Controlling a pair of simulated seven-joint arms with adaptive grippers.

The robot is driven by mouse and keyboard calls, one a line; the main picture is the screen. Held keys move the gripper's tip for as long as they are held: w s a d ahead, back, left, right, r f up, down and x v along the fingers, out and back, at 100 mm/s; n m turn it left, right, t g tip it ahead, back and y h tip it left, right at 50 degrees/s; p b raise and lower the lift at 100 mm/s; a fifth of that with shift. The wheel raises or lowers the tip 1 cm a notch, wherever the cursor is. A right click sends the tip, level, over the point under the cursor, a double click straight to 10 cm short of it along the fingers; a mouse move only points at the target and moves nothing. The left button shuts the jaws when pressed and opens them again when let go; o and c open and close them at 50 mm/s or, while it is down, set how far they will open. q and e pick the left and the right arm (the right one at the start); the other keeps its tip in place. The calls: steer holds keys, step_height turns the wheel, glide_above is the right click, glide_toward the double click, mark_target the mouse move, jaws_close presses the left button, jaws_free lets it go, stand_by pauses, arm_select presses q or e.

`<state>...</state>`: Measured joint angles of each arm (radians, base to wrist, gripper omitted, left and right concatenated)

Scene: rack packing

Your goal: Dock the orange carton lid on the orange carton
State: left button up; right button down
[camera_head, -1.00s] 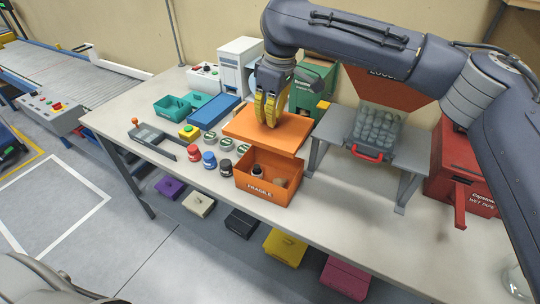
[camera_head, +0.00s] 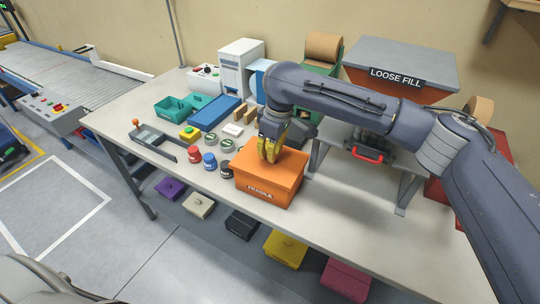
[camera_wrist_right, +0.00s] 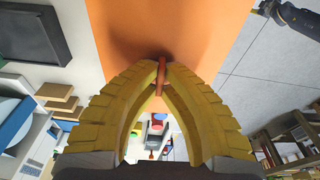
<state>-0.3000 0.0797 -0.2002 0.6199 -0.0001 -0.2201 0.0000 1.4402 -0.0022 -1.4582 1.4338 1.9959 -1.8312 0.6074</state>
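The orange carton (camera_head: 262,193), with a FRAGILE label on its front, stands near the table's front edge. The orange carton lid (camera_head: 287,168) lies over its top, roughly lined up with the walls and covering the opening; I cannot tell whether it is fully seated. My right gripper (camera_head: 268,158) points down at the lid, its yellow fingers closed on the lid's small grip. In the right wrist view the fingertips (camera_wrist_right: 162,72) meet around this orange-red grip, with the lid (camera_wrist_right: 175,25) behind. My left gripper is not in view.
Several jars, one of them blue (camera_head: 209,161), stand close to the carton's left. A grey stand (camera_head: 405,190) with the LOOSE FILL hopper (camera_head: 400,88) above it is to the right. The table front right of the carton is clear.

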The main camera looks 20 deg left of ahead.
mark_target(276, 155)
steer(key=shift+f, duration=0.5)
steer(key=shift+f, duration=0.65)
steer(key=c, duration=1.6)
jaws_free()
step_height(276, 155, up, 13)
steer(key=d, duration=0.1)
steer(key=shift+s+d, duration=0.2)
steer(key=shift+d, duration=0.2)
